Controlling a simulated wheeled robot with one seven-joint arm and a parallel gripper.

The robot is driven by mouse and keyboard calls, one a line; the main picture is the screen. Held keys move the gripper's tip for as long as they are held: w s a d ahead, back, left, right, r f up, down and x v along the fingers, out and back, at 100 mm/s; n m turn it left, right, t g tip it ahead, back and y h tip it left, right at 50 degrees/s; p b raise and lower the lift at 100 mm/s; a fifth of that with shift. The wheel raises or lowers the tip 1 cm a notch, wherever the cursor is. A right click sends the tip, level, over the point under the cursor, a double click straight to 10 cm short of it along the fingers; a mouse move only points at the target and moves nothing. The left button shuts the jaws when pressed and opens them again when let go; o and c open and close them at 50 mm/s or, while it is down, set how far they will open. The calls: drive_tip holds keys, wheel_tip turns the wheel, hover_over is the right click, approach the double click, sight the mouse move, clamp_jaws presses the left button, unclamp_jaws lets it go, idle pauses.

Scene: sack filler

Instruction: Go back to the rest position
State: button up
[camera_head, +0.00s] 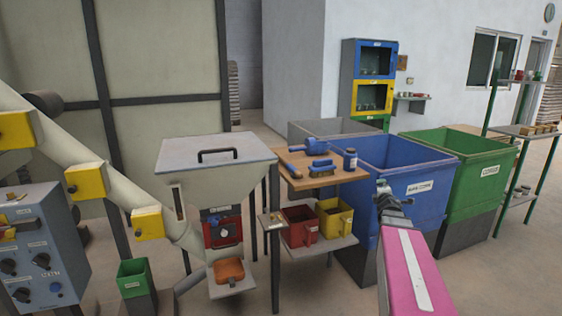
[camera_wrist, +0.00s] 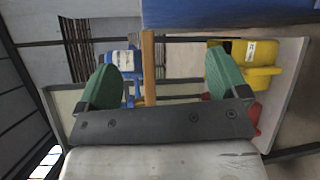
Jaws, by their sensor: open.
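My gripper (camera_head: 383,188) is at the end of my pink arm, in front of the large blue bin (camera_head: 400,185) in the head view. In the wrist view my gripper (camera_wrist: 163,83) shows two round green pads spread wide apart. It is open, and no object is visibly held between the pads. Behind the pads, apart from them, are a wooden strip and a blue item (camera_wrist: 122,62).
Left of my gripper is a small wooden table (camera_head: 325,179) with brushes and a blue canister. Red (camera_head: 298,226) and yellow (camera_head: 334,217) containers sit below it. A green bin (camera_head: 480,185) stands right. The hopper (camera_head: 215,165) and control box (camera_head: 40,250) stand left.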

drive_tip(key=s+a+f+m+g, duration=0.9)
drive_tip(key=s+a+f+m, duration=0.3)
drive_tip(key=f, duration=0.3)
drive_tip(key=s+a+f+m+g+y, duration=0.1)
drive_tip(key=s+a+f+m+g, duration=0.1)
drive_tip(key=s+a, duration=0.3)
drive_tip(key=s+a+f+m+g+y, duration=0.2)
drive_tip(key=s+a+f+m+g, duration=0.1)
drive_tip(key=s+a, duration=0.3)
drive_tip(key=shift+s+a+f+m+g+y, duration=0.35)
drive_tip(key=shift+s+g, duration=0.35)
drive_tip(key=shift+g, duration=0.2)
